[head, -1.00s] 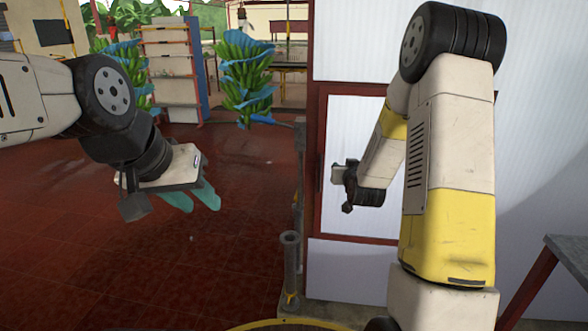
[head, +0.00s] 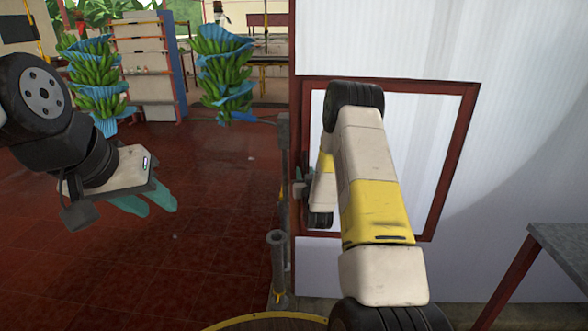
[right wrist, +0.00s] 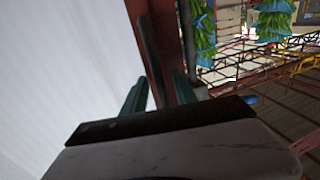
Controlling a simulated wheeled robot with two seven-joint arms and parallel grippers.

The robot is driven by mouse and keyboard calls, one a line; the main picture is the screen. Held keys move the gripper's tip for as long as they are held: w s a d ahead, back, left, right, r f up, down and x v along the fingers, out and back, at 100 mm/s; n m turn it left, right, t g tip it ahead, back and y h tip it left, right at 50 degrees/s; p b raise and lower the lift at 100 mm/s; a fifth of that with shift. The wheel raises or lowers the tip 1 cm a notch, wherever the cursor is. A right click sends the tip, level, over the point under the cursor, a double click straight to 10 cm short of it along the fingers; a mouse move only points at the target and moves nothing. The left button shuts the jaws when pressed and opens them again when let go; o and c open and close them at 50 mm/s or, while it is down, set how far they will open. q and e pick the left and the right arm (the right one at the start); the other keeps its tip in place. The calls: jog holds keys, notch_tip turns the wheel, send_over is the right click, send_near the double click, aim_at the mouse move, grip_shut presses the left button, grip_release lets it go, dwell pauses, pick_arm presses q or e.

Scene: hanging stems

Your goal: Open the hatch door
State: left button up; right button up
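The hatch door (head: 430,160) is a white panel with a red frame in the white wall, and it looks closed. My right arm hides much of its left part. A dark upright handle bar (right wrist: 149,45) runs along the red frame in the right wrist view. My right gripper (right wrist: 158,84) has its two teal fingers apart, with the lower end of the bar and red frame seen between them; I cannot tell whether they touch. In the head view it is small and partly hidden at the door's left edge. My left gripper (head: 156,209) hangs open and empty over the floor.
A grey post (head: 277,262) stands just left of the door. Bunches of green bananas (head: 222,75) hang behind it, by a shelf (head: 145,70). A grey table (head: 560,245) is at the right. The red floor at left is clear.

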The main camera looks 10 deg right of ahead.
jog(key=shift+w, duration=0.4)
grip_shut()
dwell(1.2)
